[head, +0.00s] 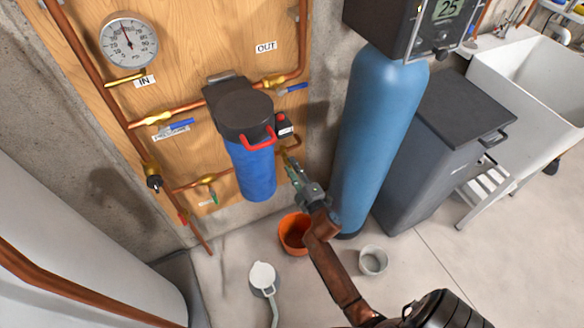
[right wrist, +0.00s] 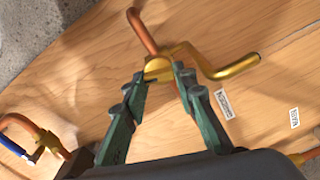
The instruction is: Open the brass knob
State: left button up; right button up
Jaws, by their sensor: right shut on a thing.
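The brass knob (right wrist: 158,68) is a small rounded gold fitting at the end of a copper pipe, against the wooden panel. It shows between the fingertips of my right gripper (right wrist: 162,75) in the right wrist view. A bent brass spout (right wrist: 233,72) runs from it to the right. In the head view my right gripper (head: 288,160) reaches up to the panel just right of the blue filter housing (head: 253,168). It is shut on the knob, which it mostly hides there. My left gripper is not in view.
The blue tank (head: 378,130) stands close to the right of my right arm. An orange bucket (head: 295,233), a grey bucket (head: 373,260) and a white jug (head: 263,277) are on the floor. Copper pipes with blue-handled valves (head: 174,129) cross the panel (head: 210,50).

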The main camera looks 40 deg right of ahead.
jog(key=shift+f+n, duration=0.1)
jog(key=shift+n, duration=0.5)
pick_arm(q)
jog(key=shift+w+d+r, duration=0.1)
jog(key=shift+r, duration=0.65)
pick_arm(e)
jog(key=shift+a+n, duration=0.1)
jog(key=shift+n, duration=0.4)
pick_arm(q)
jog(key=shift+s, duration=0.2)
pick_arm(e)
jog(key=o, duration=1)
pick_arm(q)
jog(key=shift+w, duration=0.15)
pick_arm(e)
jog(key=shift+o, duration=0.6)
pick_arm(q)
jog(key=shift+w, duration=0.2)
